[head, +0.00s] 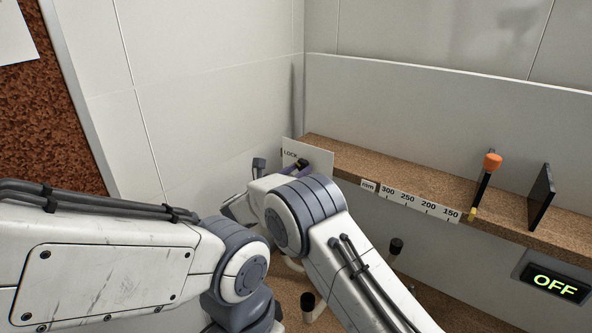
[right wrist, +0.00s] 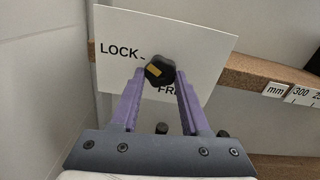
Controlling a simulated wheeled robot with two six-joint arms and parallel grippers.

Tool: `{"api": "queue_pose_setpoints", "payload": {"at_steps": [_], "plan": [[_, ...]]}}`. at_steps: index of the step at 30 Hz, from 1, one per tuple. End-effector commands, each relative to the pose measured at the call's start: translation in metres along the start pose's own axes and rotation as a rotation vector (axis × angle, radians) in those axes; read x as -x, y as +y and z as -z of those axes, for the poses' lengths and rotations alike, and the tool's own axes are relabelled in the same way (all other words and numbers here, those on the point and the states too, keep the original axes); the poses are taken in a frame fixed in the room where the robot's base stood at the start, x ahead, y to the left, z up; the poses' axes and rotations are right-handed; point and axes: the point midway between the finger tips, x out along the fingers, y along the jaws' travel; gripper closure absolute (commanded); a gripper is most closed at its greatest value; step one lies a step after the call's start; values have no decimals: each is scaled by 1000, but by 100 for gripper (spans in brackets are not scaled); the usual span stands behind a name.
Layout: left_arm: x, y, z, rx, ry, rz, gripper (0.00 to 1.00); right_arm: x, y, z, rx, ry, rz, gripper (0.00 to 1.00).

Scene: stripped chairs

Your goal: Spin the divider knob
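The knob (right wrist: 160,70) is black and lobed with a yellow mark. It sits in front of a white plate (right wrist: 205,45) lettered LOCK, with a second label starting "FR" partly hidden below. In the head view the plate (head: 318,158) stands at the left end of a cork-coloured shelf. My right gripper (right wrist: 161,75) has its purple fingers apart, one on each side of the knob. Whether they touch it is unclear. In the head view the right gripper (head: 296,168) is mostly hidden by its own arm. My left gripper is out of view.
The shelf (head: 350,163) carries a millimetre scale (head: 420,203), an orange-topped lever (head: 488,175) and a black upright plate (head: 541,197). A display (head: 555,282) reads OFF. Black-capped pegs (head: 396,246) stand below the shelf. A white wall is close on the left.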

Motion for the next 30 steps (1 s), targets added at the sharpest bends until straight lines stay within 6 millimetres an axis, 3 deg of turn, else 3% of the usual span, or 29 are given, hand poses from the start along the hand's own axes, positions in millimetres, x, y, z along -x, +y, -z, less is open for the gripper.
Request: {"api": "queue_pose_setpoints", "payload": {"at_steps": [1,3,14,30], "plan": [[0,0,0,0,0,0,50,0,0,0,0,0,0,78],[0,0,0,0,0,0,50,0,0,0,0,0,0,100],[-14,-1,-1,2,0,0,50,2,1,3,48,-1,-1,100],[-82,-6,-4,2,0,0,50,3,1,4,475,-2,-4,100]]}}
